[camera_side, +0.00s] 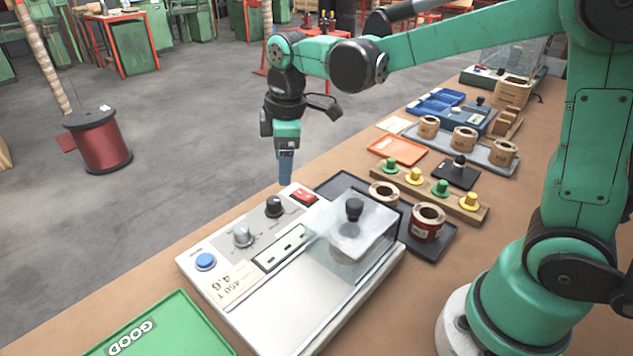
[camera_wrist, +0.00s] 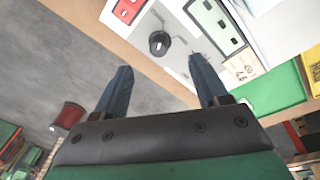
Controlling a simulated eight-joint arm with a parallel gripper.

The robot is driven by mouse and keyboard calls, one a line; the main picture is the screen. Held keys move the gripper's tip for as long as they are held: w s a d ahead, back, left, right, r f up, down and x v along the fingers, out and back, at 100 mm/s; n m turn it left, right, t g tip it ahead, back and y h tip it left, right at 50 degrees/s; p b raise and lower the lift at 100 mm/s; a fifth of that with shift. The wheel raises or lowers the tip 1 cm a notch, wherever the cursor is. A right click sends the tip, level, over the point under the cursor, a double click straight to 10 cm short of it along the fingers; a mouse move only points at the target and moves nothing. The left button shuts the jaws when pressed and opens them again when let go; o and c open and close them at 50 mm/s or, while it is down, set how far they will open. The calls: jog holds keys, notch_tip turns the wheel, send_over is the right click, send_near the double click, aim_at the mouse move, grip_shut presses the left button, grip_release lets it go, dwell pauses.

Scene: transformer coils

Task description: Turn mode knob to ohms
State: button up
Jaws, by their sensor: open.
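The tester (camera_side: 317,290) is a pale box with a sloping control panel. A black knob (camera_side: 274,206) and a grey knob (camera_side: 242,237) sit on its panel; I cannot read which is the mode knob. In the wrist view the black knob (camera_wrist: 159,43) shows a light pointer line and lies ahead of my fingertips, between their lines. My gripper (camera_side: 285,181) points down, just above and behind the tester's far end, near the red switch (camera_side: 303,196). Its two blue fingers (camera_wrist: 160,72) are apart with nothing between them.
A blue button (camera_side: 205,261) and a clear cover (camera_side: 362,232) are on the tester. A green GOOD tray (camera_side: 160,330) lies in front. A dark tray with coils (camera_side: 428,222) and a wooden peg rack (camera_side: 440,196) stand to the right. Air above the panel's left part is free.

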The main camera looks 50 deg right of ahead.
aim_at(273, 199)
jog(key=shift+w+a+f+n+g, duration=0.2)
jog(key=shift+w+f+n+g, duration=0.1)
jog(key=shift+w+f+n, duration=0.25)
jog(key=shift+w+a+f+n+g, duration=0.15)
jog(key=shift+w+f+n+g, duration=0.15)
jog(key=shift+w+f+n, duration=0.2)
jog(key=shift+w+a+f+n, duration=0.1)
jog(key=shift+w+f+n, duration=0.1)
jog(key=shift+f+n, duration=0.35)
jog(key=shift+f, duration=2.75)
jog(key=shift+c, duration=0.2)
grip_shut()
